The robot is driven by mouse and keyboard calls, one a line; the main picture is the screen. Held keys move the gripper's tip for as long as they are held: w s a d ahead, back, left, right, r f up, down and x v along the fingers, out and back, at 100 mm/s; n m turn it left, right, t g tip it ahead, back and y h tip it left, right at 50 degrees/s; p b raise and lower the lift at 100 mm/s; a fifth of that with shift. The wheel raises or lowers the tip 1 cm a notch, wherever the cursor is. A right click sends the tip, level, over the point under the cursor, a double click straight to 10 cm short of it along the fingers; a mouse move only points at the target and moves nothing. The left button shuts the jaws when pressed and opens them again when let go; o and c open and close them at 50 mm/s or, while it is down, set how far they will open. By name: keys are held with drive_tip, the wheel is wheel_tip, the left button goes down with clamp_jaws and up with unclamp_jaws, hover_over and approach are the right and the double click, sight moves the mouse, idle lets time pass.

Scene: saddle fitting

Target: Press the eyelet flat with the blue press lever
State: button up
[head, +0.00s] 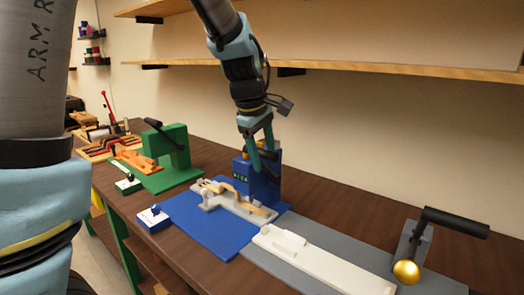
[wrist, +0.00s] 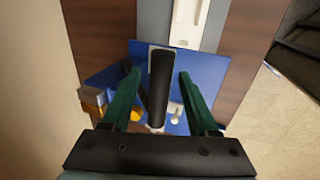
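The blue press (head: 262,182) stands on a blue base plate (head: 205,228) in the middle of the bench. Its black lever (wrist: 160,80) shows in the wrist view, between the two green fingers of my gripper (wrist: 160,74). There is a gap on each side, so my gripper is open around the lever. In the head view my gripper (head: 261,152) points down over the press, and the lever is mostly hidden behind it. A tan strap piece (head: 240,202) lies in a light grey holder (head: 210,203) before the press. I cannot make out the eyelet.
A green press (head: 173,145) with an orange piece (head: 138,160) stands to the left. A grey plate with a white fixture (head: 330,270) and a black-handled lever with a brass ball (head: 406,272) is to the right. A small blue-white switch box (head: 154,218) sits in front. Shelves (head: 330,67) run behind.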

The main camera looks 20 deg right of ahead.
drive_tip(key=c, duration=0.9)
drive_tip(key=shift+o, duration=0.2)
drive_tip(key=shift+s+a+f+b, duration=0.35)
drive_tip(key=shift+a+f+b, duration=0.25)
drive_tip(key=shift+f, duration=0.2)
drive_tip(key=shift+a+f, duration=0.15)
drive_tip(key=s+a+f+b, duration=0.2)
drive_tip(key=a+f+b, duration=0.2)
drive_tip(key=f, duration=0.5)
drive_tip(key=shift+s+f+b, duration=0.25)
drive_tip(key=shift+f+b, duration=0.15)
drive_tip(key=shift+b, duration=0.95)
drive_tip(key=shift+s+a+f+b, duration=0.1)
drive_tip(key=shift+a+f+b, duration=0.1)
drive_tip(key=shift+f+b, duration=1.5)
drive_tip(key=shift+f+p, duration=0.3)
drive_tip(key=shift+p, duration=0.1)
